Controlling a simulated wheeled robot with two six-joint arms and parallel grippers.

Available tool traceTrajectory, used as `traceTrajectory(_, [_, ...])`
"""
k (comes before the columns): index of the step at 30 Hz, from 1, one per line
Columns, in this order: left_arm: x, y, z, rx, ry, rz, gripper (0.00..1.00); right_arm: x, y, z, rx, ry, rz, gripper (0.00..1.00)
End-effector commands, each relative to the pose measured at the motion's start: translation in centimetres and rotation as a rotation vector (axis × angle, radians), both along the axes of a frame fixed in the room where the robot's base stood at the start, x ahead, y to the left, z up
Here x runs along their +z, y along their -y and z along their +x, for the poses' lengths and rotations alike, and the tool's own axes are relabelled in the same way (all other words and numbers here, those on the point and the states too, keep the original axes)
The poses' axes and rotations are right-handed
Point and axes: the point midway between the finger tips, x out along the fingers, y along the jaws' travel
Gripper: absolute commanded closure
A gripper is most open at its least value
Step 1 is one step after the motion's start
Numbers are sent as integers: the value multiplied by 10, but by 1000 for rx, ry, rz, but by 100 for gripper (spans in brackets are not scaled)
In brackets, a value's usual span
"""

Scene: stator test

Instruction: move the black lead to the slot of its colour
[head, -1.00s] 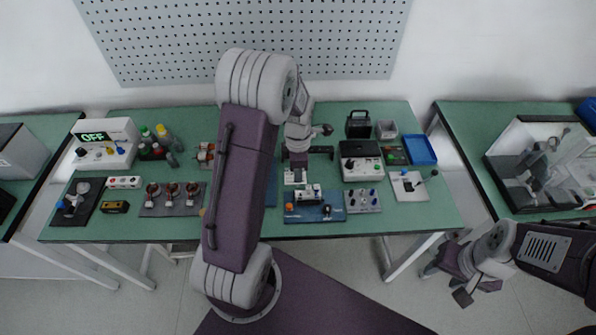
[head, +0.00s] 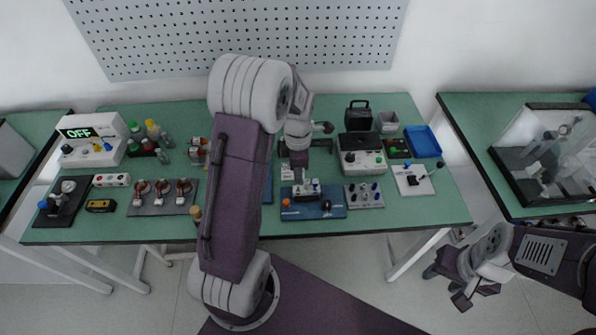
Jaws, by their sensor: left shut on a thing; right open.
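My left gripper (head: 300,174) points down just behind and above a blue board (head: 336,213) at the table's front middle. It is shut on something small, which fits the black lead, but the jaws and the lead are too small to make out. On the board stand a grey-white block (head: 306,190), an orange part (head: 286,203) at its left and a black part (head: 327,205) at its right. I cannot tell the coloured slots apart. My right gripper (head: 472,294) is open and empty, in front of the table at the lower right.
A grey panel with several knobs (head: 364,194) stands right of the board, with a meter box (head: 361,156) behind it. A white plate (head: 412,181) and blue tray (head: 423,141) lie further right. My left arm hides part of the table's middle.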

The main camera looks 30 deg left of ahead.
Motion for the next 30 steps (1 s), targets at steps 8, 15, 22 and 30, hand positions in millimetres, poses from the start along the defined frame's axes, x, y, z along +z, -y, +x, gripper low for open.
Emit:
traceTrajectory(8, [-3,0,-1,0,0,0,100,2,0,0,0,1,0,55])
traceTrajectory(15, [-3,0,-1,0,0,0,100,2,0,0,0,1,0,55])
traceTrajectory(22, [-6,0,0,0,0,0,100,2,0,0,0,1,0,55])
traceTrajectory(30, [-8,0,0,0,0,0,100,2,0,0,0,1,0,55])
